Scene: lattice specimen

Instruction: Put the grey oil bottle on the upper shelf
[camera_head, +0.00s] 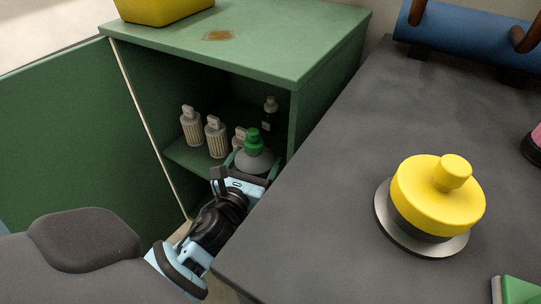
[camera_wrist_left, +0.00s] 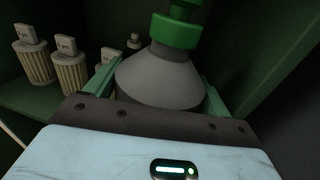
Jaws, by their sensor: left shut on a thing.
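The grey oil bottle (camera_head: 254,161) has a green cap and a sloping grey shoulder. My left gripper (camera_head: 253,172) is shut on it at the front opening of the green cabinet. In the left wrist view the bottle (camera_wrist_left: 162,80) stands upright between the two green fingers of the left gripper (camera_wrist_left: 155,85); its lower body is hidden by the gripper. A shelf (camera_head: 178,152) inside the cabinet shows just behind the bottle. I cannot tell whether the bottle touches it. My right gripper is not in view.
Several pale ribbed filters (camera_head: 191,126) stand on the shelf left of the bottle, and a small dark bottle (camera_head: 270,113) stands behind. The cabinet door (camera_head: 70,140) is open at left. A dark worktop (camera_head: 330,220) with a yellow-capped object (camera_head: 437,200) lies close on the right.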

